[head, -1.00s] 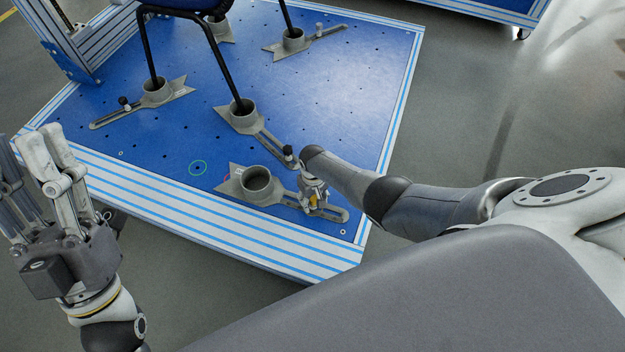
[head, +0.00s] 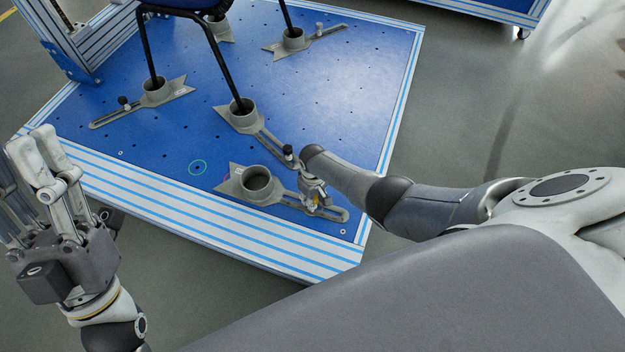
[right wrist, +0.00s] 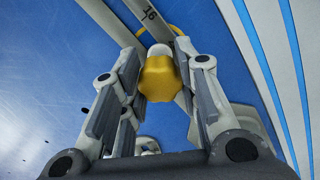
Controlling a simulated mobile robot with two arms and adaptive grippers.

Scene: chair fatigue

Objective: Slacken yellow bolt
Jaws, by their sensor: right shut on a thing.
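The yellow bolt (right wrist: 159,78) has a lobed yellow head and shows between my right fingers in the right wrist view. My right gripper (right wrist: 163,88) is shut on it, with a finger at each side of the head. In the head view my right gripper (head: 316,198) points down over the slotted arm of a grey clamp (head: 227,187), and only a little yellow shows. The clamp's round cup is empty. My left gripper (head: 22,150) is raised at the left edge, open and empty, away from the clamps.
The blue plate (head: 335,95) with small holes and striped edges carries several grey clamps. A chair's black legs (head: 222,62) stand in cups of other clamps. A clamp with a dark knob (head: 288,151) is close to my right gripper. A green ring (head: 198,167) marks a hole.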

